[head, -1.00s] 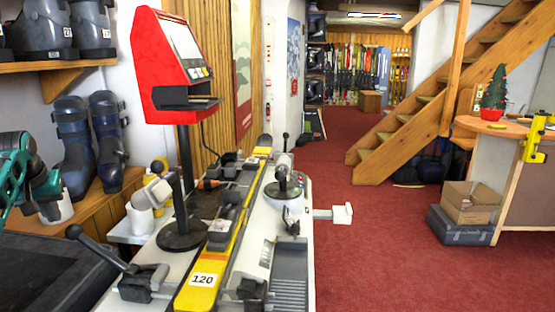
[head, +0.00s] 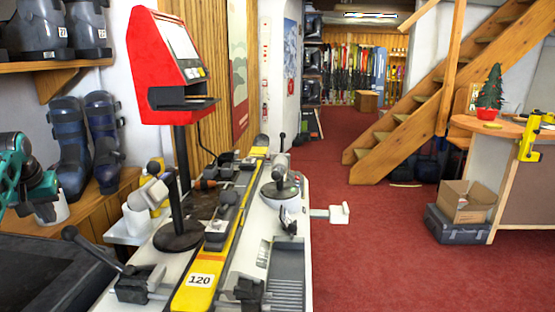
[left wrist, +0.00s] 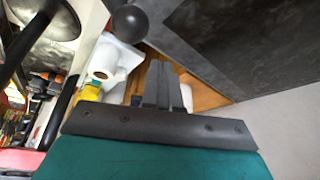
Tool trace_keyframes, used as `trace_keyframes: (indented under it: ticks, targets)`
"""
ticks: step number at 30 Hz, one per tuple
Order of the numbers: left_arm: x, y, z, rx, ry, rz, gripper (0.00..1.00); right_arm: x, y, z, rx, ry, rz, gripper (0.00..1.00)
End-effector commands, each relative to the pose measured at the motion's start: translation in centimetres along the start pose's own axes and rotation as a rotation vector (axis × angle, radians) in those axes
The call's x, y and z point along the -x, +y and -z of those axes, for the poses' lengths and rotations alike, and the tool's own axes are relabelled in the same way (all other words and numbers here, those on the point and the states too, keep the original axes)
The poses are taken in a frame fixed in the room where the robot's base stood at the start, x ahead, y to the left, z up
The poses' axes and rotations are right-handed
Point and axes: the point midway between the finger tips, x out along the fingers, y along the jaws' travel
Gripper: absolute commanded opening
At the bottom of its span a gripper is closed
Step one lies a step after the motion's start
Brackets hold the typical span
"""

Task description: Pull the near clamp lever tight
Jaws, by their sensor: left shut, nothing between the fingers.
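The near clamp (head: 140,284) is a dark block at the near end of the yellow ski (head: 200,281) marked 120. Its black lever (head: 98,250) slants up and left to a round ball knob (head: 70,232). In the left wrist view the knob (left wrist: 128,22) shows at the top, beyond and left of the fingertips. My left gripper (head: 46,212) is at the left edge in the head view, up and left of the knob and apart from it. In the left wrist view its fingers (left wrist: 162,72) are together and empty. My right gripper is not in view.
A red terminal (head: 168,65) on a black post stands behind the clamp. A white paper roll (head: 138,220) stands near the lever. Boots (head: 72,150) stand on the wooden bench at left. A dark flat surface (head: 45,270) lies below the gripper.

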Motion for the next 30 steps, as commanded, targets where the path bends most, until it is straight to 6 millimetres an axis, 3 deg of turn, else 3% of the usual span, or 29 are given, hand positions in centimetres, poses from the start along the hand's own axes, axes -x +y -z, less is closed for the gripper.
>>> trace_keyframes:
  ticks: [14,30]
  targets:
    - [-0.1,0.0,0.0,0.000,0.000,0.000,0.00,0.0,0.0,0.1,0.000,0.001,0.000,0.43]
    - [-2.4,0.0,-1.0,0.000,-0.001,0.000,0.00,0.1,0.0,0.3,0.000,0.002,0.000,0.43]
